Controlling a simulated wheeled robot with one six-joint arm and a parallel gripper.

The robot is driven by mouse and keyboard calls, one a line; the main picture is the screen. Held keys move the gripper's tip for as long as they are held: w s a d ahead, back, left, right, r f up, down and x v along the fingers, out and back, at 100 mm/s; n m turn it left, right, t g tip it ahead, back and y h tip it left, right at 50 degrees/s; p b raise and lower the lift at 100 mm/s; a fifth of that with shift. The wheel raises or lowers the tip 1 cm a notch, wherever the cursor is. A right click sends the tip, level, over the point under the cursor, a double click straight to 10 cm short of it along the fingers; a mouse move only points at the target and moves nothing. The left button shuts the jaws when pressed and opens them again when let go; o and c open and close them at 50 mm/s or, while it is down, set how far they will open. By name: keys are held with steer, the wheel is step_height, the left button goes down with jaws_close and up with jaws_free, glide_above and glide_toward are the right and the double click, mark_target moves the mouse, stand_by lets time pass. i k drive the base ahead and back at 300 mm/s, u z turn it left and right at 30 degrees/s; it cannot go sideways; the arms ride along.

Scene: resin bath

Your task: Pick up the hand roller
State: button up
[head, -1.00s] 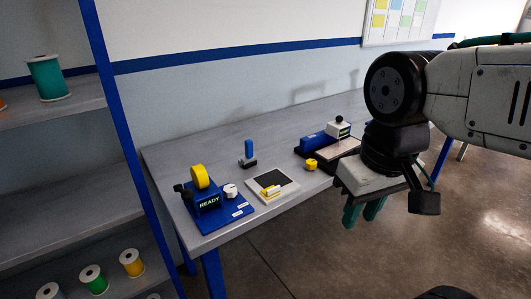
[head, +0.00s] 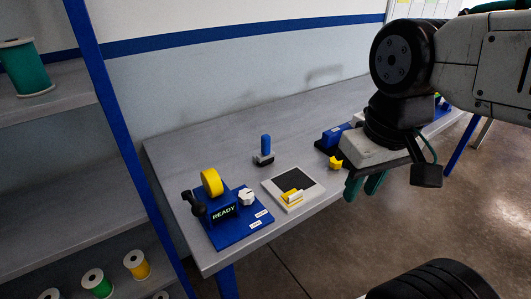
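A small tool with an upright blue handle (head: 265,146) and a dark base stands near the middle of the table in the head view. It looks most like the hand roller, but I cannot be certain. A yellow and white piece (head: 291,197) lies on a pale plate (head: 271,190) with a dark square, in front of it. My gripper (head: 363,186) hangs to the right of both, fingers down, by the table's front edge. Its two green fingers are apart with nothing seen between them.
A blue unit (head: 225,212) marked READY, with a yellow disc and white knob, sits at the table's left end. A small yellow block (head: 335,163) and a blue device (head: 335,133) are partly behind my gripper. A spool shelf (head: 50,104) stands left. The table's back is clear.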

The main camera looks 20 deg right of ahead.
mark_target(267, 156)
steer(key=k, duration=0.5)
steer(key=u, duration=1.8)
steer(key=i, duration=1.2)
steer(key=z, duration=1.95)
